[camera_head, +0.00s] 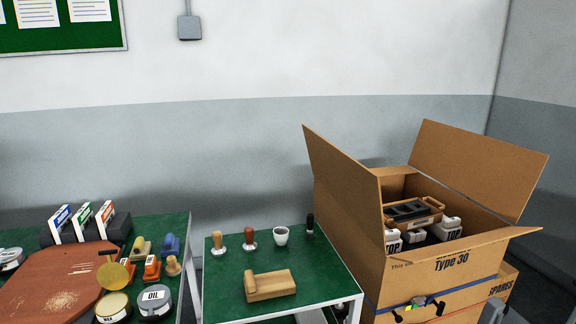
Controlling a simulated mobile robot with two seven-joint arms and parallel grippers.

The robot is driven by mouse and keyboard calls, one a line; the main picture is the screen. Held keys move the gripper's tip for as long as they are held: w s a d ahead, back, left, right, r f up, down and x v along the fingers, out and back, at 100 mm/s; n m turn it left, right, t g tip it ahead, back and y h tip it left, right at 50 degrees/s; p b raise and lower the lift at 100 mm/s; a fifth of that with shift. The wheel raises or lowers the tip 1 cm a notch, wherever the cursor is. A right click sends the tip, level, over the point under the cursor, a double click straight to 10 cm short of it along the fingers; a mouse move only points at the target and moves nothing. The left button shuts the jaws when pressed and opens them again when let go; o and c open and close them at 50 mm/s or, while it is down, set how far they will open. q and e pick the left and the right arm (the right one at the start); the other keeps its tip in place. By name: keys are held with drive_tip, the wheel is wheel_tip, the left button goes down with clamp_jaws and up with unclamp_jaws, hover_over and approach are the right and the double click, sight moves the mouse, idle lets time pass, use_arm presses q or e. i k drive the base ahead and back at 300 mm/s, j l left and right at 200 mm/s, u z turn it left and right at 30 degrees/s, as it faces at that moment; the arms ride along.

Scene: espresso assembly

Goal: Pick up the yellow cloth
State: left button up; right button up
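The yellow cloth (141,248) is a small rolled or folded olive-yellow bundle on the green-topped left table, beside a similar blue cloth (170,245). Nothing holds it. My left gripper is not in view.
A reddish-brown board (62,284), an oil tin (155,301) and orange-red blocks crowd the left table (184,222). An open cardboard box (345,235) stands at right.

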sight(142, 250)
drive_tip(key=u, duration=1.35)
drive_tip(key=i+j, duration=0.15)
drive_tip(key=i, duration=0.2)
drive_tip(key=i+j, duration=0.2)
drive_tip(key=i, duration=0.2)
